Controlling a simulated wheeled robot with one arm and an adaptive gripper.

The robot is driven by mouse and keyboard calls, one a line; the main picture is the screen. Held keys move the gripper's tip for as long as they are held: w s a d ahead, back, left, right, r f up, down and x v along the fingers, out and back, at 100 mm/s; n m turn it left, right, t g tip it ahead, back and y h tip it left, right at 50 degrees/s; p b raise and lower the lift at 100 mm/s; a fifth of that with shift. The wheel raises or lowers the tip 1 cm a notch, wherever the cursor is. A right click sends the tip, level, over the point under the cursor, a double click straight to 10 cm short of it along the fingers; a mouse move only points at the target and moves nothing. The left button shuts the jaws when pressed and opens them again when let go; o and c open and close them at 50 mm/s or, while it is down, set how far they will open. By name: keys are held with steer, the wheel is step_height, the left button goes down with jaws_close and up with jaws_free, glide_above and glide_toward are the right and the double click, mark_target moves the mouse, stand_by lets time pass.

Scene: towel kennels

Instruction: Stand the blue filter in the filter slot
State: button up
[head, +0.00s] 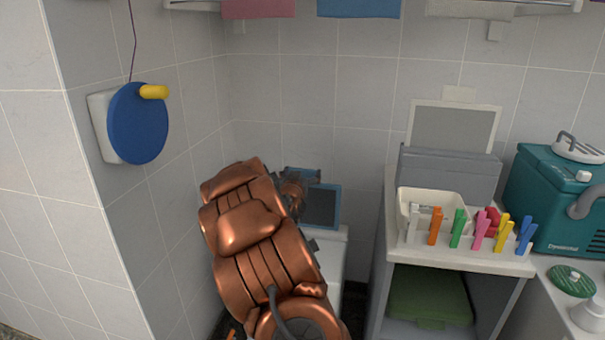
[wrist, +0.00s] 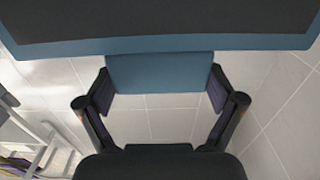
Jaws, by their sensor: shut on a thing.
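The blue filter is a flat blue frame (head: 337,206) around a dark panel. In the head view it is held upright or nearly so, in front of the back wall and above a white surface. My gripper (head: 297,186) is shut on it, partly hidden by my copper arm. In the wrist view my gripper (wrist: 159,88) has a finger at each side of the filter's blue tab (wrist: 160,70). A grey-panelled frame (head: 453,128) stands upright behind a grey box (head: 450,174) on the right-hand unit. I cannot tell for certain which part is the filter slot.
A white tray (head: 402,232) and several coloured clips stand on the unit in front of the grey box. A teal machine (head: 540,200) is at the far right. A blue disc (head: 137,124) with a yellow handle hangs on the left wall. Towels hang above.

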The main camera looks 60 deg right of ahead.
steer(key=shift+f, duration=0.15)
stand_by(0.3)
steer(key=shift+f, duration=1.5)
steer(key=shift+f+b, duration=0.35)
steer(key=shift+f, duration=0.65)
steer(key=shift+f+b, duration=0.85)
steer(key=shift+f, duration=3.05)
steer(key=shift+a+f, duration=0.1)
